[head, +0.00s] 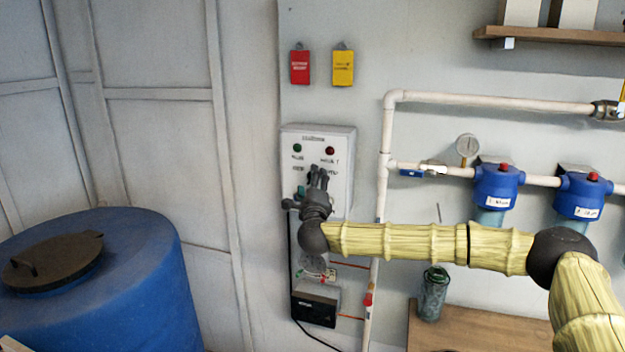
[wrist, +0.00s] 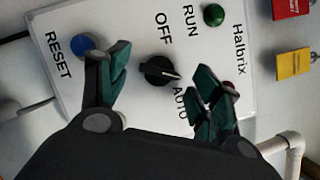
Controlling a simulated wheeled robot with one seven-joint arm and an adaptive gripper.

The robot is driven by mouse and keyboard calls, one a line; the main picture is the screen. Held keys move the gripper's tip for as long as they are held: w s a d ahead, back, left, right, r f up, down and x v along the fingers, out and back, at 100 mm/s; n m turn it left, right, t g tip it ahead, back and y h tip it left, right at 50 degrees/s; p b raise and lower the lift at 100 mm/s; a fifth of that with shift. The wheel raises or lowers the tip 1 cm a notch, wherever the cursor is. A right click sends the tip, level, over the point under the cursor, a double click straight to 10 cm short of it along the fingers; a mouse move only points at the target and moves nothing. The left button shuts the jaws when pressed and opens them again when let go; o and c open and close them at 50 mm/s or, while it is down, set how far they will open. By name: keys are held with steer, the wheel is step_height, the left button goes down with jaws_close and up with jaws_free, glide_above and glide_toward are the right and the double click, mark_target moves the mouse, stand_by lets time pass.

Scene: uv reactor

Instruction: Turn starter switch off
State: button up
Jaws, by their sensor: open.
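The starter switch is a black rotary knob (wrist: 158,71) on a white control panel (wrist: 135,18), seen in the wrist view between OFF and AUTO labels. Its white mark points toward the Halbrix lettering, slightly to the AUTO side. My gripper (wrist: 164,76) is open, one finger on each side of the knob, with visible gaps; I cannot tell its exact depth from the panel. In the head view, my gripper (head: 318,174) is in front of the panel (head: 343,140) and hides the knob.
A blue RESET button (wrist: 82,45) lies partly behind the left finger. A green lamp (wrist: 213,14) sits at the panel's top in the wrist view. Pipes (head: 386,140) run right of the panel. A blue barrel (head: 140,260) stands at left. Red (head: 300,68) and yellow (head: 343,68) tags hang above.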

steer(key=shift+w, duration=0.2)
steer(key=c, duration=1)
